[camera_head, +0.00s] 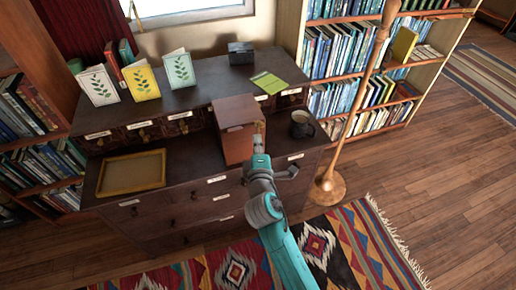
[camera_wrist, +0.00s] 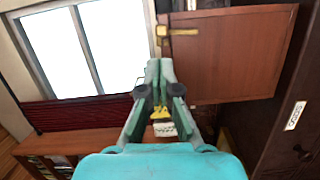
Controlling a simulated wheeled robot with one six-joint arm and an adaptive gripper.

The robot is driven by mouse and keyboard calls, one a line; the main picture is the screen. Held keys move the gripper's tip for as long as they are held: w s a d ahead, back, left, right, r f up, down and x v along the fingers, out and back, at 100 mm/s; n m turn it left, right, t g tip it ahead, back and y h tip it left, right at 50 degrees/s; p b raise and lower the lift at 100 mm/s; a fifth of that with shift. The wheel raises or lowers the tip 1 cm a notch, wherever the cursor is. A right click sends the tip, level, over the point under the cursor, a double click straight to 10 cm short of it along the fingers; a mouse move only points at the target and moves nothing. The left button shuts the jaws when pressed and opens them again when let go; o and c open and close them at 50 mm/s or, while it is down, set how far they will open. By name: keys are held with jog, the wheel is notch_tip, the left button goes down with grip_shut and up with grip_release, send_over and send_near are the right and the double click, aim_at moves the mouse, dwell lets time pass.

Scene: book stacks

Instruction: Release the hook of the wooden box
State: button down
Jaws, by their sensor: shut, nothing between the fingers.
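The wooden box (camera_head: 236,142) is reddish brown and stands closed on the dark wooden cabinet. In the wrist view its broad brown face (camera_wrist: 235,60) fills the upper right. A brass hook (camera_wrist: 178,32) sits at that face's edge in the wrist view and lies across it. My gripper (camera_head: 258,140) is at the box's right side in the head view. In the wrist view my gripper (camera_wrist: 160,64) is shut and empty, its fingertips just below the hook, with a small gap showing between them in the picture. I cannot tell whether they touch the box.
A mug (camera_head: 302,124) stands right of the box and a wooden tray (camera_head: 131,172) lies to its left. Leaf-print cards (camera_head: 142,82), a green booklet (camera_head: 269,83) and a small dark box (camera_head: 241,53) are on the upper shelf. A wooden stand (camera_head: 350,110) rises at the right.

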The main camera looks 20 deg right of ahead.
aim_at(259, 123)
jog(key=shift+x, duration=2.5)
jog(key=shift+d+r+m, duration=0.1)
jog(key=shift+d+m, duration=0.2)
jog(key=shift+m, duration=0.3)
jog(key=shift+d+r+m+g, duration=0.15)
jog(key=shift+d+m+g, duration=0.2)
jog(key=shift+m, duration=0.35)
jog(key=d+m, duration=0.1)
jog(key=m, duration=0.1)
jog(key=d+m+y, duration=0.1)
jog(key=m, duration=0.1)
jog(key=d+f+m+g+y, duration=0.1)
jog(key=m, duration=0.2)
jog(key=shift+d, duration=0.2)
jog(key=shift+s+r, duration=0.1)
